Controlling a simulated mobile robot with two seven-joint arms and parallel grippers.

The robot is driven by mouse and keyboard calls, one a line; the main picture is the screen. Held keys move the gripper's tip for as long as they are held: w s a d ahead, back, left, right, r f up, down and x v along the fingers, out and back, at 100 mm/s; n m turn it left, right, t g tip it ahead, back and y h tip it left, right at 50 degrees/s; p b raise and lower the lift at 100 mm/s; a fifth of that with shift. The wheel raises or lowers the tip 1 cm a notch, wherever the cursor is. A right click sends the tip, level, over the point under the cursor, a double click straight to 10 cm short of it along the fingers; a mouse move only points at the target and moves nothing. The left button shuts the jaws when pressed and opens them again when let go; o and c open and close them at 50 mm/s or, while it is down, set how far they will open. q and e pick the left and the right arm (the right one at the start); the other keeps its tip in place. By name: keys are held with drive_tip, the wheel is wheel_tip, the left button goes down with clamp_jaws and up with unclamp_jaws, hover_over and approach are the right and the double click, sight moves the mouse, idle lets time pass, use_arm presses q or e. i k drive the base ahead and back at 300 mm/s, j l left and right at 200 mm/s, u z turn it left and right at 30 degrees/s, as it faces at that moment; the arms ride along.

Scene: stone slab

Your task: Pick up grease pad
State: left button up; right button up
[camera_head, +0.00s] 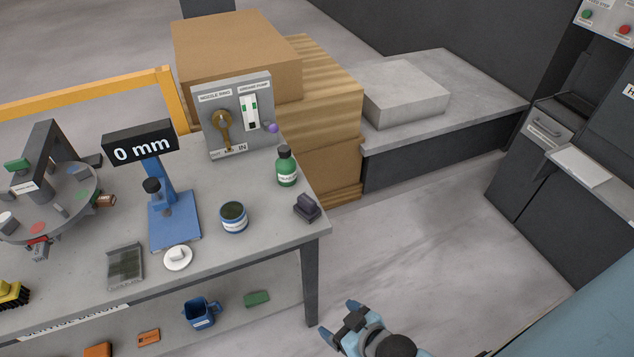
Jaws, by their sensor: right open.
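No label marks a grease pad. A small white round pad with a raised white block (178,257) lies near the front edge of the grey workbench (270,262) and may be it. A blue and white jar with a dark lid (233,217) stands to its right, and a small dark block (307,208) sits at the bench's right corner. My right gripper (339,320) is open and empty at the bottom, over the floor, to the right of the bench and apart from everything on it. My left gripper is out of view.
A lower shelf holds a blue mug (200,313). Floor (430,230) to the right is clear.

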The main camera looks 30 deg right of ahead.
sight(306, 207)
drive_tip(key=z, duration=0.75)
